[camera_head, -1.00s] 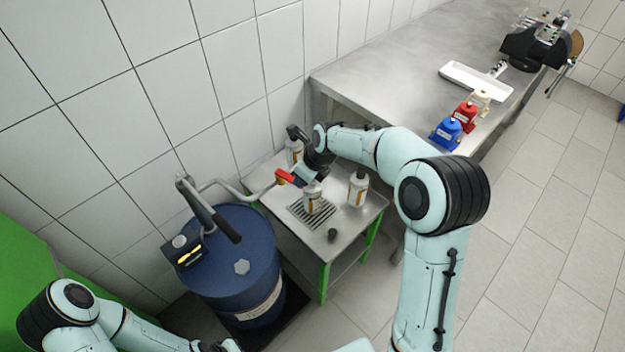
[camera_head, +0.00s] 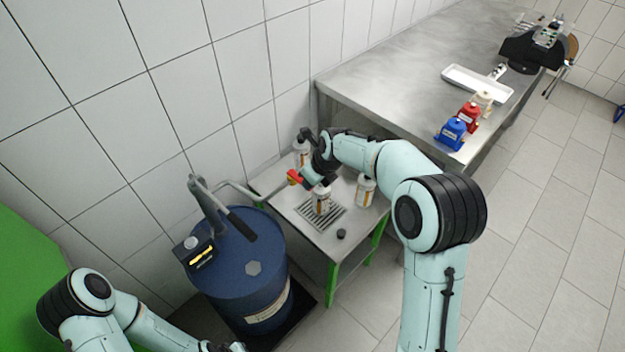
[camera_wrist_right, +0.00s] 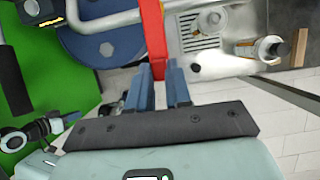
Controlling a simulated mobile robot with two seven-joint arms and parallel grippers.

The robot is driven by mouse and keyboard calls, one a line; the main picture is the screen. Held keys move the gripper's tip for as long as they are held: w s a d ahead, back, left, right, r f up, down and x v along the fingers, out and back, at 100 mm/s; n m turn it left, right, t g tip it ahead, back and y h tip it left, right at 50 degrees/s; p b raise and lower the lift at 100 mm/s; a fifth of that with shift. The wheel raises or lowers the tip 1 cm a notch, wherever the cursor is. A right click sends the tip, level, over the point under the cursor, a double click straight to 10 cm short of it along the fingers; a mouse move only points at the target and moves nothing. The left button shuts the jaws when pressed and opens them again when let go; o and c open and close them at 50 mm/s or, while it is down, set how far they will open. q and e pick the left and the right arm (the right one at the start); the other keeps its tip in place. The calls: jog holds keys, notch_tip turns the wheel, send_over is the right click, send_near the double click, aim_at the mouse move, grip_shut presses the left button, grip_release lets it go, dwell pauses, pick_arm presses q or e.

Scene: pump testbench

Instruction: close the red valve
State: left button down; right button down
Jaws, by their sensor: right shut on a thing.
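The red valve (camera_head: 294,177) is a red lever at the end of the grey pipe that comes from the blue drum's pump. My right gripper (camera_head: 306,178) is at this lever, above the small steel table. In the right wrist view, the red lever (camera_wrist_right: 154,40) runs down between the two blue-grey fingers of the right gripper (camera_wrist_right: 163,80), which are shut on it. My left arm is at the lower left of the head view. Its gripper (camera_head: 222,347) is only partly visible at the bottom edge, and its fingers cannot be made out.
The blue drum (camera_head: 240,275) with a hand pump stands left of the small table (camera_head: 295,212). A bottle (camera_head: 321,200) stands on the drain grate below the valve, with another bottle (camera_head: 366,190) to its right. A black cap (camera_head: 341,233) lies near the table's front edge.

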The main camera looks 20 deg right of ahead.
jog(key=c, duration=1)
grip_release()
jog(key=shift+c, duration=0.2)
jog(key=shift+r, duration=0.15)
jog(key=v, duration=1.3)
jog(key=shift+s, duration=0.1)
